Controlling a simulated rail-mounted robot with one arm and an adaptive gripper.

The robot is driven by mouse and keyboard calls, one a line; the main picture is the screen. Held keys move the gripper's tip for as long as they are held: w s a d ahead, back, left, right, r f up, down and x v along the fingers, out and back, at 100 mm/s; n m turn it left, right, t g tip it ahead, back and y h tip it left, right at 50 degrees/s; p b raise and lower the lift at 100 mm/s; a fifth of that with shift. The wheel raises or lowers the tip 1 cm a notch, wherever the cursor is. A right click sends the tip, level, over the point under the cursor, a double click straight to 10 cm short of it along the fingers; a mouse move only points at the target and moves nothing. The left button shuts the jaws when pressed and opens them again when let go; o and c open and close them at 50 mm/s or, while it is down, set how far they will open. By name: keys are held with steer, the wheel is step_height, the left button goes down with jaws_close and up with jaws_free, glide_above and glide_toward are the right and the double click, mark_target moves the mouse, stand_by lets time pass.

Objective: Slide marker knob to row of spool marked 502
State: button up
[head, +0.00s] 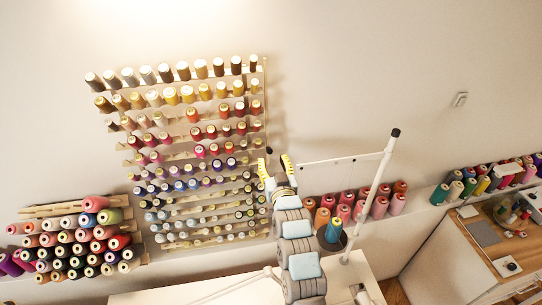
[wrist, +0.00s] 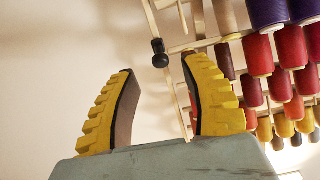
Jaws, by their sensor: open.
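The marker knob (head: 269,151) is small and black, at the right edge of the wall spool rack (head: 264,95). In the wrist view the knob (wrist: 160,54) sits on a thin light rod, in line with the gap between the fingertips and apparently beyond them. My gripper (head: 274,164) has yellow ridged fingers, spread and empty, just below the knob in the head view. In the wrist view my gripper (wrist: 159,66) shows both fingers apart, with dark inner pads. No spool number is legible, so I cannot tell which spool is 502.
Rack spools run close beside the right finger in the wrist view, including a dark red spool (wrist: 226,60). A white stand (head: 378,175) with a slanted pole is right of my arm. Pink spools (head: 379,207) stand behind it. Bare wall lies right of the rack.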

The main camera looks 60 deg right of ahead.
steer(key=v, duration=0.8)
steer(key=shift+a, duration=0.1)
steer(key=shift+f+m+b, duration=0.25)
steer(key=shift+m+b, duration=0.05)
steer(key=shift+b, duration=0.05)
steer(key=c, duration=0.8)
steer(key=shift+f+m+b, duration=0.35)
steer(key=shift+m+b, duration=0.15)
steer(key=shift+b, duration=0.1)
jaws_close()
steer(key=s+d+f+m+t+h+b, duration=0.1)
steer(key=s+d+f+m+t+b, duration=0.15)
steer(key=m+b, duration=0.55)
steer(key=s+d+f+m+t+h+b, duration=0.15)
steer(key=f+m+b, duration=0.3)
steer(key=m, duration=0.75)
steer(key=w+d+r+p, duration=0.1)
steer(key=w+d+r, duration=0.5)
steer(key=w, duration=0.3)
steer(key=shift+w+g+p, duration=0.25)
steer(key=shift+g+p, duration=0.15)
